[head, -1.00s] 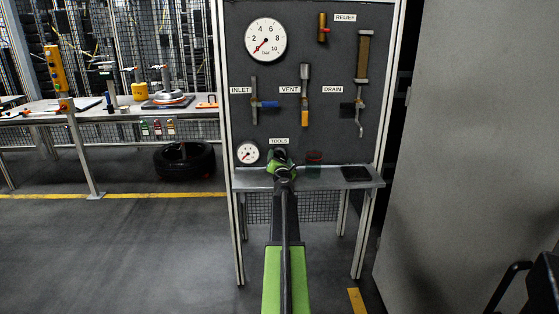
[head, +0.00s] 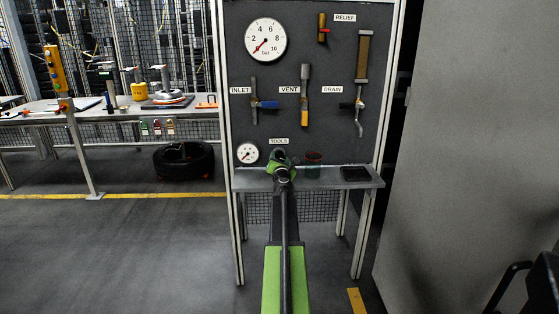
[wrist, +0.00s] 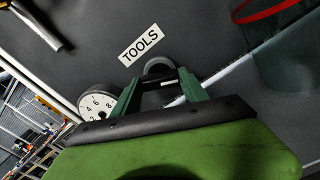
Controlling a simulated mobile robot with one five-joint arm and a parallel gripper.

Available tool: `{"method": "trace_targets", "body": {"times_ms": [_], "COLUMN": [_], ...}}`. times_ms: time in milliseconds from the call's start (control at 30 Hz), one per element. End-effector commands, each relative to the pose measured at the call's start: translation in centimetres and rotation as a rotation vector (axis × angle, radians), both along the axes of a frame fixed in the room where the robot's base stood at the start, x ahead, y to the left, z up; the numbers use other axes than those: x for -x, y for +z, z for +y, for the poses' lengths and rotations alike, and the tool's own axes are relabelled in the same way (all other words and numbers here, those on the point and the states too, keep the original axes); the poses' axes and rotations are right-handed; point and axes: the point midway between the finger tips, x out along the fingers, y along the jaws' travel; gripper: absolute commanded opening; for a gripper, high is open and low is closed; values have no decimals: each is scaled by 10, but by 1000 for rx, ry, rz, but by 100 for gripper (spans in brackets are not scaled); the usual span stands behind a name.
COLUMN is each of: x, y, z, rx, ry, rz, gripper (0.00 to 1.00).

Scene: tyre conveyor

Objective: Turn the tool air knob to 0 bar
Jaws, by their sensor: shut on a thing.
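The tool air knob (wrist: 160,68) is a dark grey round knob under the white TOOLS label (wrist: 141,45) on the dark panel. In the wrist view my gripper (wrist: 160,85) has its two green fingers on either side of the knob, shut on it. The wrist view is tilted against the label. In the head view my gripper (head: 281,157) is at the panel below the TOOLS label (head: 278,141) and hides most of the knob. The small tool gauge (head: 248,152) is left of it; its needle is too small to read surely.
A grey shelf (head: 330,180) runs just below my gripper, with a red-rimmed translucent cup (head: 313,160) and a dark tray (head: 355,173) to the right. Above are the large gauge (head: 266,39) and the inlet, vent and drain valves. A grey wall (head: 480,130) stands right.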

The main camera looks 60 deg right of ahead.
Motion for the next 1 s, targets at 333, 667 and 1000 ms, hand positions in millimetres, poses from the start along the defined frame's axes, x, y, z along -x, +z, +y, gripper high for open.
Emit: {"method": "trace_targets", "body": {"times_ms": [333,667,1000], "x": [2,2,2], "y": [0,0,0], "z": [-1,-1,-1], "rx": [161,342,530], "ry": [-3,-4,-4], "rz": [226,482,745], "gripper": [10,10,10]}}
